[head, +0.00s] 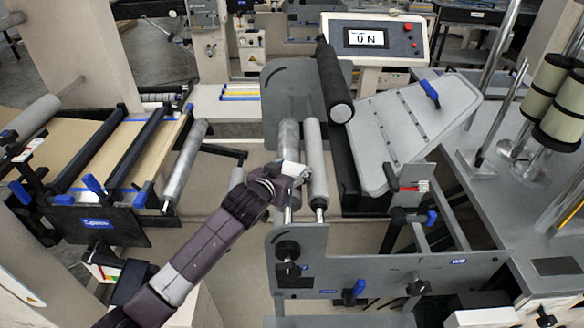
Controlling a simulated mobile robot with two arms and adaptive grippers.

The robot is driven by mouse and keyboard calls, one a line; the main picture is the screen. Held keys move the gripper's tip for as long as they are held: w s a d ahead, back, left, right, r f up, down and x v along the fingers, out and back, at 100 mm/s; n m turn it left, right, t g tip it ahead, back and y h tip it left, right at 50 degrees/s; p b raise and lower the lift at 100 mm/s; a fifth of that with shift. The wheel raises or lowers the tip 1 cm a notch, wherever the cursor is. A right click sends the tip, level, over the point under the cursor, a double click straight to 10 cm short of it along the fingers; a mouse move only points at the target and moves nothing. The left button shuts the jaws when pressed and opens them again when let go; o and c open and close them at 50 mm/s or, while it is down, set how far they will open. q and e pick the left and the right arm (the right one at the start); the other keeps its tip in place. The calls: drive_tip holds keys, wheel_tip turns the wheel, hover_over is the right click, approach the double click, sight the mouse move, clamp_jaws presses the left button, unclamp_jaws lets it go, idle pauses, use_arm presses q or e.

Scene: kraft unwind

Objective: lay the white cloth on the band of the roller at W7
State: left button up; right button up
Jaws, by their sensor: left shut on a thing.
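My left gripper (285,178) reaches in from the lower left and is shut on a small white cloth (293,168). Only a bit of the cloth shows at the fingertips. The gripper is at the grey roller (289,140) on the left of a close upright pair. I cannot tell whether the cloth touches the roller. A second grey roller (316,150) stands right beside it. I cannot make out a W7 label or a band on either roller. My right gripper is not in view.
A grey side plate (400,275) with knobs and blue levers stands in front. A tilted grey panel (415,130) and a dark roller (335,85) are to the right. Brown paper (60,150) lies on the left machine.

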use_arm(q)
drive_tip(key=o, duration=1.1)
drive_tip(key=shift+s, duration=0.1)
drive_tip(key=b+v, duration=0.2)
drive_tip(key=v, duration=1)
drive_tip(key=shift+r, duration=0.1)
drive_tip(key=shift+d, duration=0.1)
